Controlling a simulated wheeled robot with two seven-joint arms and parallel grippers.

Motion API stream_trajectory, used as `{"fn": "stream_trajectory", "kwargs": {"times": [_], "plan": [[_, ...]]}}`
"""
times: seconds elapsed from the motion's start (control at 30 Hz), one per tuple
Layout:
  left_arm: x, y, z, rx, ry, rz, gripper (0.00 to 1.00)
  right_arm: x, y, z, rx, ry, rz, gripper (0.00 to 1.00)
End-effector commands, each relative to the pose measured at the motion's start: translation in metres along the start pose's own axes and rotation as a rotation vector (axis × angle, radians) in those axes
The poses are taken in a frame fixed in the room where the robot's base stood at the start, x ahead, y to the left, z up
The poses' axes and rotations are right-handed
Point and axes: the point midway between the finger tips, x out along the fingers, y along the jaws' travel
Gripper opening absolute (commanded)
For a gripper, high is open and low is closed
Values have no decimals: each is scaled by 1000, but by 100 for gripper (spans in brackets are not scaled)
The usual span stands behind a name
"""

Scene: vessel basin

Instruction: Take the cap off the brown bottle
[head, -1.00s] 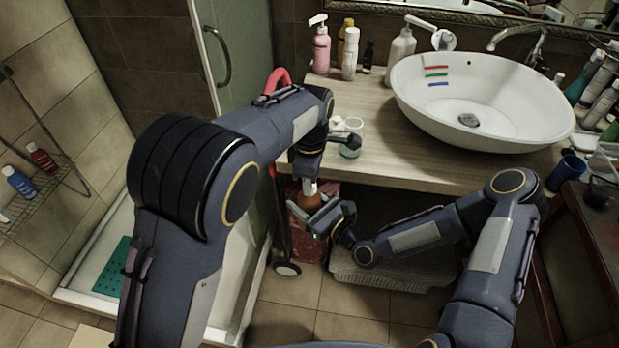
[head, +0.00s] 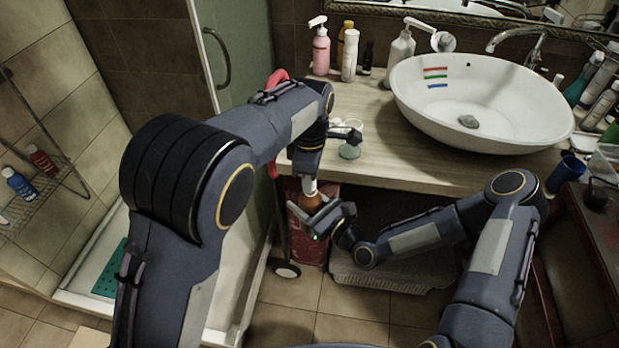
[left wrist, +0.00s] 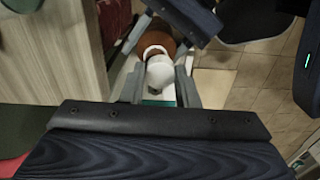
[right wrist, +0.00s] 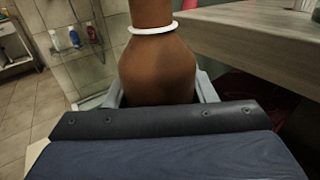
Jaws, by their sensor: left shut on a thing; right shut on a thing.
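The brown bottle (head: 313,201) stands upright in front of the counter's front edge, held in the air. My right gripper (head: 318,217) is shut around its wide body, which fills the middle of the right wrist view (right wrist: 158,70). A white ring (right wrist: 153,29) circles the neck there; the bottle's top is out of that view. My left gripper (left wrist: 160,90) comes from above and is shut on the white cap (left wrist: 160,74), with one finger on each side. The brown bottle (left wrist: 157,42) shows right behind the cap. I cannot tell whether cap and neck still touch.
The wooden counter (head: 430,172) with the white basin (head: 480,90) lies just behind the grippers. A small glass (head: 350,148) stands near its edge, close to my left wrist. A pump bottle (head: 320,50) and others stand further back.

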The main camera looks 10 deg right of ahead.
Motion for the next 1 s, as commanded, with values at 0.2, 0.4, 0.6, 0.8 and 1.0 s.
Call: {"fn": "stream_trajectory", "kwargs": {"times": [0.2, 0.4, 0.6, 0.8, 1.0], "plan": [[-7, 0, 0, 0, 0, 3, 0, 0, 1, 1, -2, -3, 3, 0], [-7, 1, 0, 0, 0, 3, 0, 0, 2, 2, -2, -4, 4, 0], [-16, 2, 0, 0, -1, 7, 0, 0, 2, 2, -3, -5, 5, 0], [-40, 2, 0, -1, 0, 7, 0, 0, 2, 2, -3, -5, 5, 0], [-45, 1, -3, 10, 0, 3, 0, -1, 1, 2, -3, -6, -1, 0]]}}
